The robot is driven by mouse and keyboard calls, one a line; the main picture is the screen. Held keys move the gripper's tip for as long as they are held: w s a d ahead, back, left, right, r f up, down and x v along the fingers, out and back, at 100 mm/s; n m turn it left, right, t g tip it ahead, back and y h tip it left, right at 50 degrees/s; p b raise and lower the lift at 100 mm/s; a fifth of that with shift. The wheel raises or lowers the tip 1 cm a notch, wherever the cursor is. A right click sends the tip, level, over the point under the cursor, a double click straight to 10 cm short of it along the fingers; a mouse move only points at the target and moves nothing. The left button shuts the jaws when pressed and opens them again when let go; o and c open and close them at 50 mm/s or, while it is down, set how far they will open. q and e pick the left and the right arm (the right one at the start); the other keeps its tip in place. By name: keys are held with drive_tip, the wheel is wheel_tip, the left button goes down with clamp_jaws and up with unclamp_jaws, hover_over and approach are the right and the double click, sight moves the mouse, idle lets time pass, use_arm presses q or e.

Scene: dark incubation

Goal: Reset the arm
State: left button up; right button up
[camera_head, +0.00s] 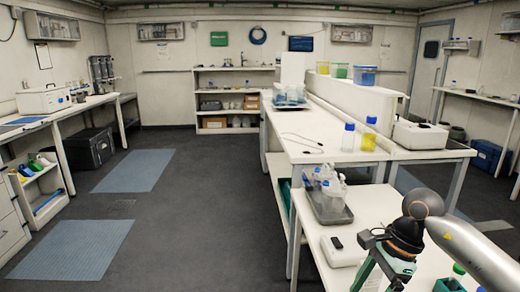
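My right arm comes in from the lower right, with a silver link and a dark wrist. My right gripper (379,279) hangs from it, pointing down over the front of the near white table (312,238). Its green and black finger parts run out of the bottom edge, so the fingertips and anything between them are hidden. My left arm and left gripper are not in view.
A grey tray with clear containers (330,197) and a white device (343,250) are near the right gripper. The floor (200,215) at left is open.

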drive_tip(key=s+a+r+m+t+y+p, duration=0.2)
drive_tip(key=a+m+t+y, duration=0.1)
drive_tip(key=a+m+y, duration=0.6)
drive_tip(key=s+a+r+m+t+y+p, duration=0.1)
drive_tip(key=s+a+r+m+t+y, duration=0.15)
drive_tip(key=a+m+y, duration=0.65)
drive_tip(key=w+d+f+m+t+h+p, duration=0.1)
drive_tip(key=d+f+m+t+h, duration=0.45)
drive_tip(key=m, duration=0.55)
drive_tip(key=w+d+f+m+t+h+p, duration=0.15)
drive_tip(key=f+m+t+h, duration=0.25)
drive_tip(key=m+t+h, duration=0.5)
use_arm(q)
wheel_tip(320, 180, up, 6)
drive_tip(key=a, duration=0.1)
use_arm(e)
drive_tip(key=s+d+f+m+g+h, duration=0.2)
drive_tip(key=s+d+f+m+g, duration=0.1)
drive_tip(key=s+f+m, duration=0.4)
drive_tip(key=s+d+f+m+g+h, duration=0.3)
drive_tip(key=s+f+m+g, duration=0.3)
drive_tip(key=f, duration=0.4)
drive_tip(key=shift+s+d+m+g, duration=0.3)
drive_tip(key=shift+s+d+m, duration=0.3)
drive_tip(key=shift+s, duration=0.4)
drive_tip(key=shift+a+f, duration=0.1)
